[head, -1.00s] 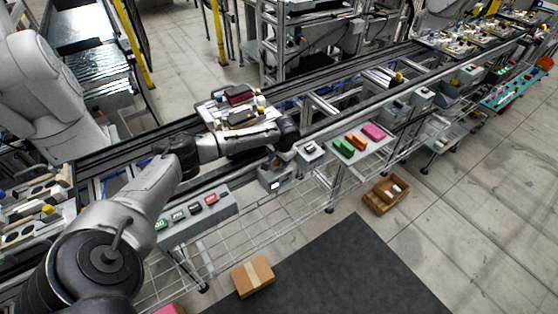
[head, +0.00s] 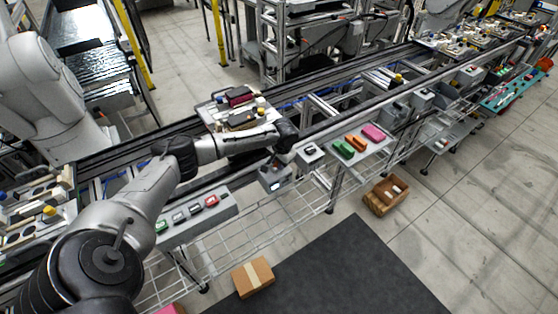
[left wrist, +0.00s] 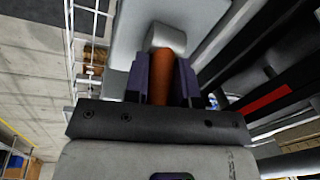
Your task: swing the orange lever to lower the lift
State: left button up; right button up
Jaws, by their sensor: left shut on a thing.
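The orange lever (left wrist: 171,66) shows in the left wrist view as an orange shaft with a grey rounded end, above a light grey plate. My left gripper (left wrist: 172,80) is shut on it, with a dark purple finger on each side. In the head view my left gripper (head: 280,160) is at the front side of the conveyor, beside a grey box-shaped device (head: 273,178). There the lever is hidden by the gripper and arm. I cannot clearly make out the lift. My right gripper is out of view.
A pallet fixture with dark and light parts (head: 216,110) sits on the conveyor behind my left arm. A button panel (head: 224,207) is in front of the arm. A tray with coloured blocks (head: 375,146) stands to the right.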

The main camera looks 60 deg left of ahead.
aim_at(271, 172)
pick_arm(q)
jog(key=t+p, duration=0.2)
jog(key=p, duration=0.1)
jog(key=s+t+p, duration=0.1)
jog(key=t+p, duration=0.1)
jog(key=p, duration=0.1)
jog(key=s+t+p, duration=0.1)
jog(key=t+p, duration=0.1)
jog(key=p, duration=0.1)
jog(key=shift+s+d+r, duration=0.1)
jog(key=shift+r, duration=0.3)
jog(key=shift+s+n+t+p, duration=0.15)
jog(key=shift+n+t+p, duration=0.15)
jog(key=shift+t+p, duration=0.2)
grip_shut()
grip_release()
jog(key=t, duration=0.1)
jog(key=t+p, duration=0.1)
jog(key=shift+s+f+t+y, duration=0.3)
jog(key=shift+s+y, duration=0.1)
jog(key=shift+s+f+t, duration=0.15)
jog(key=shift+t, duration=0.55)
jog(key=shift+s+f+n+t+b, duration=0.15)
jog(key=shift+t+b, duration=0.15)
jog(key=shift+t, duration=0.3)
jog(key=shift+s+n+t+b, duration=0.15)
jog(key=shift+t+b, duration=0.15)
jog(key=shift+t, duration=0.3)
grip_shut()
grip_release()
